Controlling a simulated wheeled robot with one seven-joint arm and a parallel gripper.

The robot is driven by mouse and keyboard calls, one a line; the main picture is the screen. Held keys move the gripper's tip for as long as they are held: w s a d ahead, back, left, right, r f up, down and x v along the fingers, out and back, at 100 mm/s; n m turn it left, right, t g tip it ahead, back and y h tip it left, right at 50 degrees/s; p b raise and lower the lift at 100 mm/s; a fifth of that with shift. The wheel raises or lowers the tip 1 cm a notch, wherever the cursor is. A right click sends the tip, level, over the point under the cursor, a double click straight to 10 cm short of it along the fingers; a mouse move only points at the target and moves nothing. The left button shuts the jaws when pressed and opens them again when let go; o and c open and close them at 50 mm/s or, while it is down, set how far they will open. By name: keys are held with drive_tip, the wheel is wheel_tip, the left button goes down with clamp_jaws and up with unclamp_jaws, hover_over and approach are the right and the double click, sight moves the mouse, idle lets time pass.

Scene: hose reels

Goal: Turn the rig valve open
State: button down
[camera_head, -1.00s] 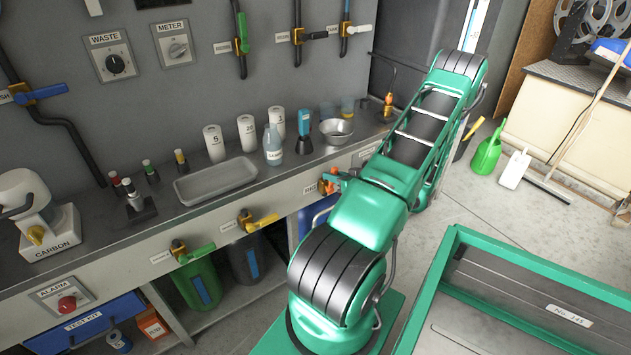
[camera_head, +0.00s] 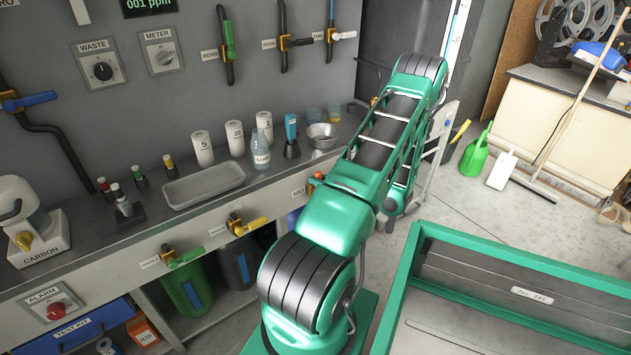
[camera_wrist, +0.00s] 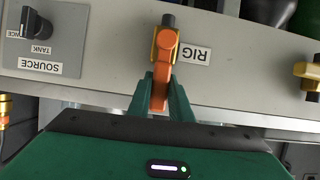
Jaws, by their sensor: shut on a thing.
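The rig valve (camera_wrist: 165,48) shows in the wrist view on the grey bench front, beside a label reading RIG. It has a brass body and an orange lever that points down in that picture, toward my gripper. My gripper (camera_wrist: 161,92) is shut on the orange lever, with one green finger on each side of it. In the head view my green arm covers most of the valve; only a bit of orange (camera_head: 318,176) shows beside the arm. The gripper itself is hidden there.
A yellow-handled valve (camera_head: 246,226) and a green-handled valve (camera_head: 185,257) sit further left on the bench front. In the wrist view a SOURCE knob (camera_wrist: 36,25) is at upper left. A green-rimmed cart (camera_head: 500,258) stands at right.

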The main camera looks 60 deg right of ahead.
drive_tip(key=c, duration=1.6)
unclamp_jaws()
drive_tip(key=shift+a+f, duration=0.1)
drive_tip(key=shift+a, duration=0.05)
drive_tip(key=shift+s, duration=0.1)
drive_tip(key=v, duration=1)
drive_tip(key=shift+s, duration=0.2)
drive_tip(key=shift+r, duration=0.25)
